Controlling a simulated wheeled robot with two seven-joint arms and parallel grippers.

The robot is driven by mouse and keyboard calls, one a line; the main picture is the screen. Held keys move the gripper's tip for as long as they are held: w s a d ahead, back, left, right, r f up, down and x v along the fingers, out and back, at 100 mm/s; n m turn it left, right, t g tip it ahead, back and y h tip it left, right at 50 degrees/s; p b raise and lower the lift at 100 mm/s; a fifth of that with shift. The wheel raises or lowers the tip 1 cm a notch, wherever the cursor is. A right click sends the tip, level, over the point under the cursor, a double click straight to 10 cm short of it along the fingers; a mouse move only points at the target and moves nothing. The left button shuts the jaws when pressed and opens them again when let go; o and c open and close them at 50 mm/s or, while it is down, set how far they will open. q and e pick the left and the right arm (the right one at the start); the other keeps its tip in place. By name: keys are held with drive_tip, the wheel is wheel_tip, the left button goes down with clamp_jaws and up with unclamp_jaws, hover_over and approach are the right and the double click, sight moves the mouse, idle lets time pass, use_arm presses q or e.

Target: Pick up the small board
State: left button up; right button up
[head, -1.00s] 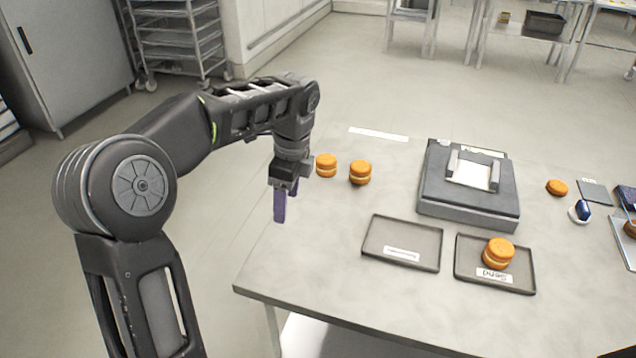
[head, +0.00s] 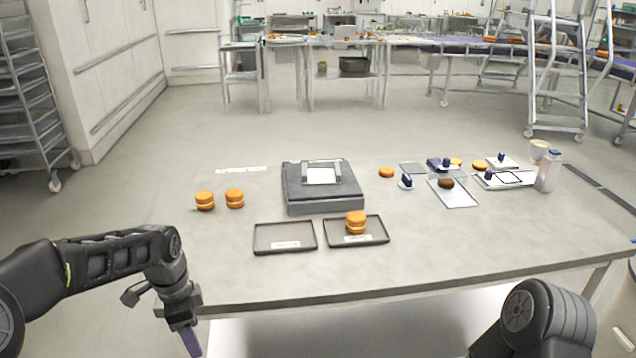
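A small flat grey square (head: 413,168) lies on the table, right of the black device; it may be the small board, but I cannot tell for sure. A white board with a dark-edged square (head: 508,178) lies further right among other items. My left gripper (head: 190,342) hangs at the lower left, in front of the table's near edge and far from these boards. Its purple finger points down, and I cannot tell how far it is open. Part of my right arm (head: 540,322) shows at the lower right; its gripper is out of view.
A black device (head: 322,200) stands mid-table. Two dark trays, the left empty (head: 262,246) and the right (head: 380,238) holding a filled round (head: 356,222), lie before it. Two filled rounds (head: 205,201) stand left. A pale bottle (head: 547,172) stands right. The front right tabletop is clear.

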use_arm(q)
drive_tip(key=s+d+f+n+h, duration=0.2)
drive_tip(key=s+d+f+n, duration=0.15)
drive_tip(key=d+f, duration=0.45)
drive_tip(key=s+d+f+n+h, duration=0.1)
drive_tip(key=s+d+f+n, duration=0.2)
drive_tip(key=s+d+f, duration=0.5)
drive_tip(key=s+d+f+n, duration=0.3)
drive_tip(key=s+f+n, duration=0.6)
drive_tip(key=s, duration=0.3)
drive_tip(key=shift+d+f+h, duration=0.25)
drive_tip(key=shift+f+h, duration=0.05)
drive_tip(key=shift+f, duration=0.4)
drive_tip(key=shift+s, duration=0.1)
drive_tip(key=shift+c, duration=0.5)
